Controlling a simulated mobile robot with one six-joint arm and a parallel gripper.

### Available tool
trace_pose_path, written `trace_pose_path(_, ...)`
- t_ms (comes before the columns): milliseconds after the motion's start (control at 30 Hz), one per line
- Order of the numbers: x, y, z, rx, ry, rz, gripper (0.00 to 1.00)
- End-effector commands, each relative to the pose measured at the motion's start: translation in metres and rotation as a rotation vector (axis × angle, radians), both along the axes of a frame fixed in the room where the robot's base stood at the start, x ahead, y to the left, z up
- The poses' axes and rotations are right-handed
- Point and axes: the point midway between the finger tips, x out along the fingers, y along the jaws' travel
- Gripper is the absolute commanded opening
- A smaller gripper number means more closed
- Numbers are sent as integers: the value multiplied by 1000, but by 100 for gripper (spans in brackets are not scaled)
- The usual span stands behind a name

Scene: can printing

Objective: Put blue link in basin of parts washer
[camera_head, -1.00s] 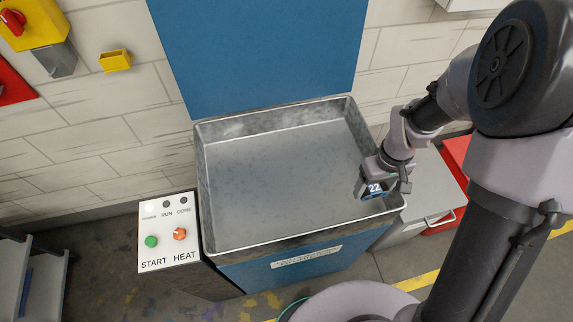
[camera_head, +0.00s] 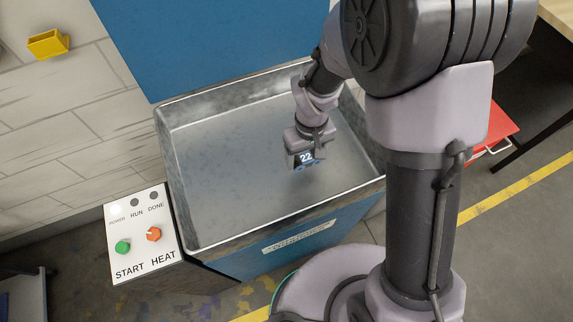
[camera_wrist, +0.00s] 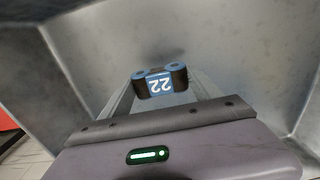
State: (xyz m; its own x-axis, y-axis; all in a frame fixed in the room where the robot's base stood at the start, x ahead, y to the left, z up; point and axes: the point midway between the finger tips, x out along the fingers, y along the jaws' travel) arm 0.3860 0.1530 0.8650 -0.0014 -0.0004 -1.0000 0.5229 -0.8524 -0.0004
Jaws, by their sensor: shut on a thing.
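The blue link (camera_wrist: 160,84) shows in the wrist view with a white 22 on it and dark fingertips against its two sides. My gripper (camera_head: 305,160) is shut on the blue link, which also shows in the head view (camera_head: 305,158). The link is over the inside of the grey metal basin (camera_head: 215,190), right of its middle, and seems to hang above the floor of the basin. The parts washer (camera_head: 245,262) has a blue front and a raised blue lid (camera_head: 210,40). The basin holds nothing else that I see.
A control panel (camera_head: 140,235) with a green START button and an orange HEAT knob stands left of the basin. A yellow holder (camera_head: 48,43) is on the wall. A red cabinet (camera_head: 500,125) and a table (camera_head: 557,15) are at the right. The basin's left half is clear.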

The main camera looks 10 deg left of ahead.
Motion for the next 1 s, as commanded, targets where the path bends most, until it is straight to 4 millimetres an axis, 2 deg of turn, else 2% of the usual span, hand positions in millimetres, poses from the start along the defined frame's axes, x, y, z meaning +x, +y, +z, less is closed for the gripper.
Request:
trace_pose_path(33, -2, 13, -4, 1, -2, 5, 30)
trace_pose_path(100, -5, 24, -4, 1, -2, 3, 30)
trace_pose_path(300, -10, 46, -10, 0, -1, 2, 30)
trace_pose_path(433, -9, 44, -41, 0, 0, -1, 30)
trace_pose_path(667, -9, 44, -39, 1, -1, -1, 30)
trace_pose_path(800, -9, 44, -44, 0, 0, -1, 30)
trace_pose_path(833, -9, 44, -43, 0, 0, -1, 78)
trace_pose_path(900, -9, 44, -42, 0, 0, -1, 92)
trace_pose_path(1000, -9, 44, -42, 1, -1, -1, 94)
